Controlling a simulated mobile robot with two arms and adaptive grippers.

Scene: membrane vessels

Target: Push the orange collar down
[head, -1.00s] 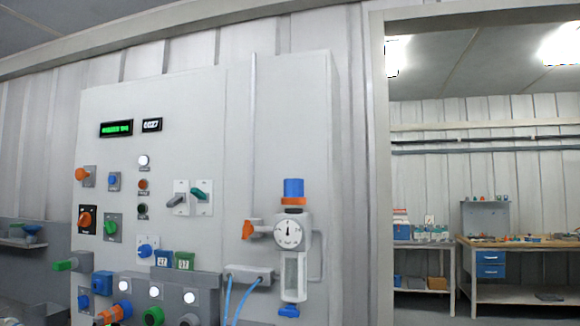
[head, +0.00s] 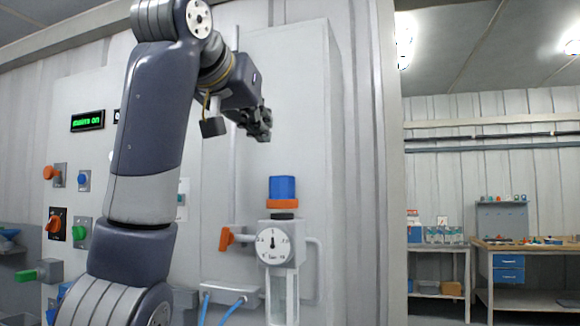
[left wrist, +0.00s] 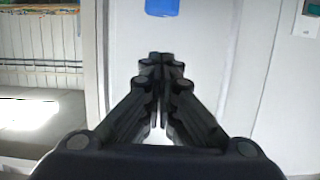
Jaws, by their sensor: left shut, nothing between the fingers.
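The orange collar (head: 283,204) is a thin ring directly under the blue knob (head: 282,187), on top of the round white gauge (head: 272,243) on the wall panel. A dark ring sits just below the collar. My left gripper (head: 264,129) is shut and empty, above and slightly left of the blue knob, apart from it. In the left wrist view, the closed fingertips (left wrist: 161,60) point toward the pale panel, and a blue part, which looks like the knob (left wrist: 162,7), shows at the top edge. The collar does not show there. My right gripper is not in view.
An orange valve handle (head: 225,239) sticks out left of the gauge. A grey bracket with blue tubes (head: 231,295) is below it. My left arm covers much of the panel's controls. To the right, a doorway shows a workbench (head: 525,243).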

